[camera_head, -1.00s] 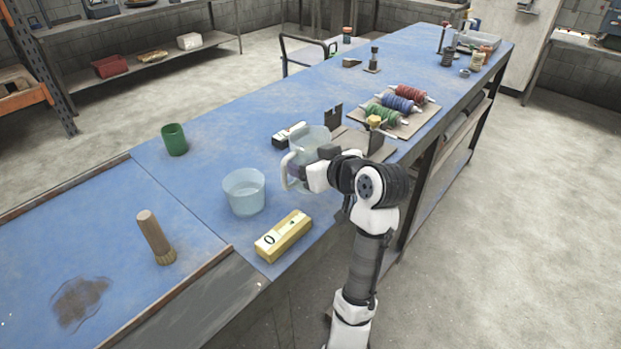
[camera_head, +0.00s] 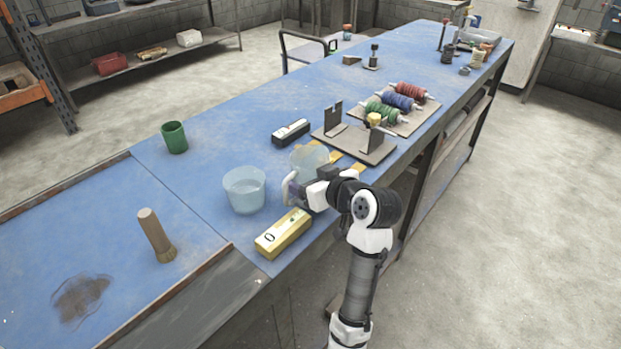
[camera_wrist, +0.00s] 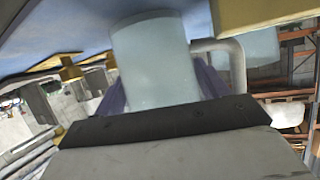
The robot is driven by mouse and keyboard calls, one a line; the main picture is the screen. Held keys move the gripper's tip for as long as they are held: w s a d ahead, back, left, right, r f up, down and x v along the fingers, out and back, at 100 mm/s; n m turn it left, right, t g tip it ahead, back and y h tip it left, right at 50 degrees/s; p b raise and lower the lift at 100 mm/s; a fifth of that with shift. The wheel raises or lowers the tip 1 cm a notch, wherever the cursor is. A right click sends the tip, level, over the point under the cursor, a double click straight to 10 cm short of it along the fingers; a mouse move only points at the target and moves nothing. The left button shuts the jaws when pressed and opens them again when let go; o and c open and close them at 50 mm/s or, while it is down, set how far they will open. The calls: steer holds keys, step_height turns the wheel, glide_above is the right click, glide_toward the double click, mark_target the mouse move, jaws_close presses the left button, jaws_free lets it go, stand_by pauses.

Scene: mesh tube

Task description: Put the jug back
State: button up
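The jug (camera_head: 309,158) is pale, translucent and has a handle on its left side. My gripper (camera_head: 310,190) is around the jug's body from the near side, with a purple finger showing near the handle. In the wrist view the jug (camera_wrist: 155,60) fills the middle between two purple fingers, its handle to the right. The jug looks roughly upright near the bench's front edge; I cannot tell whether its base touches the bench. Yellow marks (camera_head: 334,156) show on the bench just beyond it. My wrist hides its lower right part.
A clear tub (camera_head: 245,191) stands close on the left, a yellow box (camera_head: 283,234) in front. A black-and-white box (camera_head: 291,132) and a stand with dark uprights (camera_head: 352,144) are behind. A green cup (camera_head: 174,138) and a brush (camera_head: 156,235) are farther left.

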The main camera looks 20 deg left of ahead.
steer(key=o, duration=0.3)
